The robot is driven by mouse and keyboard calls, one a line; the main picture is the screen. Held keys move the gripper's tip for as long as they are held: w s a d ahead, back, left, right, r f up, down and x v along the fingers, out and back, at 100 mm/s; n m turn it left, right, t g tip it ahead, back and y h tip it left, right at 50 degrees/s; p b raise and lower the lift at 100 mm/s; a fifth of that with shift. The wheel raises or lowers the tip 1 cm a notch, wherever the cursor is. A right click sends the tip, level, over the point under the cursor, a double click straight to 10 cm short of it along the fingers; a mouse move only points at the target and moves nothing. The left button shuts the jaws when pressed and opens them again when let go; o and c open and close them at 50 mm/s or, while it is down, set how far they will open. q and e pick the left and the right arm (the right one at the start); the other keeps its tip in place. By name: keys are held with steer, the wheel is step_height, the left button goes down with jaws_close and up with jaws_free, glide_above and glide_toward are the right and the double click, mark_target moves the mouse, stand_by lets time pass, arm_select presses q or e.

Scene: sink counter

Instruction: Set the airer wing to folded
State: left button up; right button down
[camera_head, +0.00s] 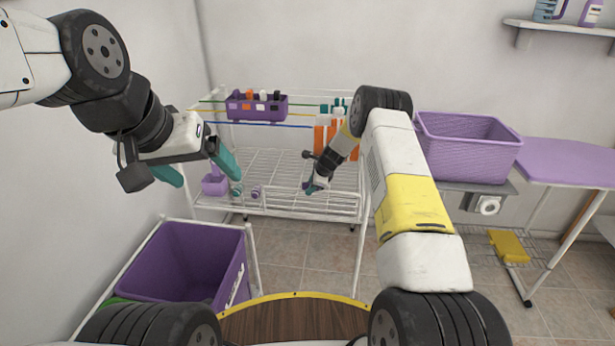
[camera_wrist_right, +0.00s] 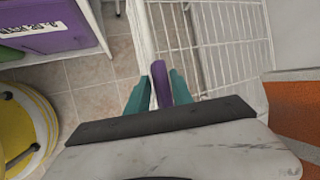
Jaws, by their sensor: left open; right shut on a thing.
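The white wire airer (camera_head: 283,164) stands against the back wall, with a wire panel (camera_head: 330,208) extending toward me. It looks roughly level; I cannot tell its exact angle. My right gripper (camera_head: 310,188) is at the panel's front part. In the right wrist view, its teal fingers (camera_wrist_right: 158,90) are shut on a purple tab (camera_wrist_right: 161,84) beside a white rail (camera_wrist_right: 142,35); the wire grid (camera_wrist_right: 215,40) lies to the right. My left gripper (camera_head: 197,170) is open and empty, in the air left of the airer.
A purple bin (camera_head: 180,262) in a white frame stands at front left. A purple basket (camera_head: 468,145) sits on a counter at right, beside a purple ironing board (camera_head: 570,160). A small purple caddy (camera_head: 256,107) hangs on the airer. Tiled floor (camera_head: 290,262) is clear between.

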steer(key=shift+w+d, duration=0.25)
steer(key=shift+w, duration=0.05)
steer(key=c, duration=1.5)
jaws_free()
steer(key=shift+c, duration=0.2)
steer(key=shift+o, duration=0.7)
steer(key=shift+f, duration=0.15)
steer(key=v, duration=0.7)
steer(key=shift+s+r, duration=0.25)
steer(key=shift+r, duration=0.05)
